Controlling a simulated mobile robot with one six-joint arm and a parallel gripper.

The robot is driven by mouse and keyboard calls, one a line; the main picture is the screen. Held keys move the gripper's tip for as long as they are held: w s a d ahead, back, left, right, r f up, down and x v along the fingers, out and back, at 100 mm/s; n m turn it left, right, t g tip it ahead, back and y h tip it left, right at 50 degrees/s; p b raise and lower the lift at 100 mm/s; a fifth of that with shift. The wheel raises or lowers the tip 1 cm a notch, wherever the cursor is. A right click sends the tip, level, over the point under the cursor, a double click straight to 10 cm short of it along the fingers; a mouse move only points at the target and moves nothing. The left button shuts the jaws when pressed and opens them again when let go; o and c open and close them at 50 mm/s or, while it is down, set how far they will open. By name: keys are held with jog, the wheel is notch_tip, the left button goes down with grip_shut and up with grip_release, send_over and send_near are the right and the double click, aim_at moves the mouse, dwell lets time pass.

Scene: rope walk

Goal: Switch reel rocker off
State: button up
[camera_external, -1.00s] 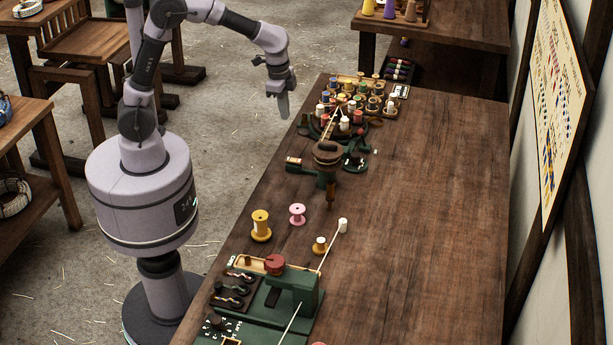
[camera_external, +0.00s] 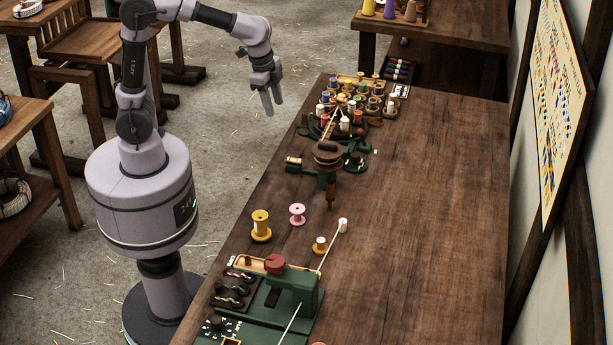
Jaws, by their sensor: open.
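My gripper (camera_external: 271,105) hangs from the raised arm over the floor, left of the long bench (camera_external: 420,190). It points down, with its two fingers apart and nothing between them. A small box with a pale and reddish top (camera_external: 293,161) sits on the left arm of a green device with a round brown top (camera_external: 327,152). A dark slab (camera_external: 273,297) shows on the green machine (camera_external: 300,285) at the near end. I cannot tell which of these, if either, is the reel rocker, nor its on or off position. My gripper touches neither.
Several thread spools (camera_external: 375,103) crowd the bench's far end. A yellow spool (camera_external: 261,226), a pink spool (camera_external: 297,213) and a white bobbin (camera_external: 343,225) stand mid-bench. A cord (camera_external: 328,252) runs to the near machine. The bench's right side is clear.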

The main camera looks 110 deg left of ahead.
jog(key=n+g+h, duration=0.2)
send_over(294, 160)
notch_tip(294, 160, down, 9)
notch_tip(294, 160, down, 18)
jog(key=b, duration=0.6)
jog(key=shift+r, duration=0.1)
